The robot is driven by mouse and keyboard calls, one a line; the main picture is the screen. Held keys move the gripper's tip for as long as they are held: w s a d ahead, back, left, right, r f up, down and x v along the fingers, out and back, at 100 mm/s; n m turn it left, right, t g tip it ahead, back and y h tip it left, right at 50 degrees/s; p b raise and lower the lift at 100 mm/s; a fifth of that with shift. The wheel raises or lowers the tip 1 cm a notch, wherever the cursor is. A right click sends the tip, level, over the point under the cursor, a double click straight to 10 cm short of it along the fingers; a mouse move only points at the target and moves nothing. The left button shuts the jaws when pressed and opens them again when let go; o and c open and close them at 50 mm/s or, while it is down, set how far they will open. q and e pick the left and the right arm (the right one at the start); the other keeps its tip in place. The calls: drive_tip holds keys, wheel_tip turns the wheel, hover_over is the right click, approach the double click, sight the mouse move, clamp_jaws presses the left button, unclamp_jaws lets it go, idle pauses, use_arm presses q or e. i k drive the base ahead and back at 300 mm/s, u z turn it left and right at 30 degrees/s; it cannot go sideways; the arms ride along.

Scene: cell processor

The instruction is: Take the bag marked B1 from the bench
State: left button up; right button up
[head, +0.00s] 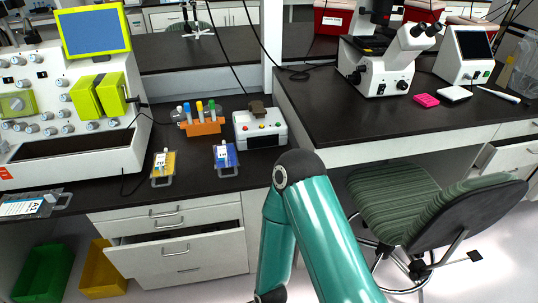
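Flat bags with grey handles lie on the black bench (195,195). A yellow bag (159,173) lies at the front left of the bench and a blue bag (230,162) lies to its right. The markings are too small to read surely, so I cannot tell which bag is B1. One of my teal arms reaches up from the bottom and bends down again in front of the bench. Neither gripper shows.
A white processor (75,160) with knobs and a screen stands at the left. An orange tube rack (203,127) and a white control box (260,129) stand behind the bags. An open drawer (180,248) juts out below. A green striped chair (415,205) stands at the right.

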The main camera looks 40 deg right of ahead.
sight(225, 154)
drive_tip(key=z, duration=0.45)
drive_tip(key=i, duration=1.05)
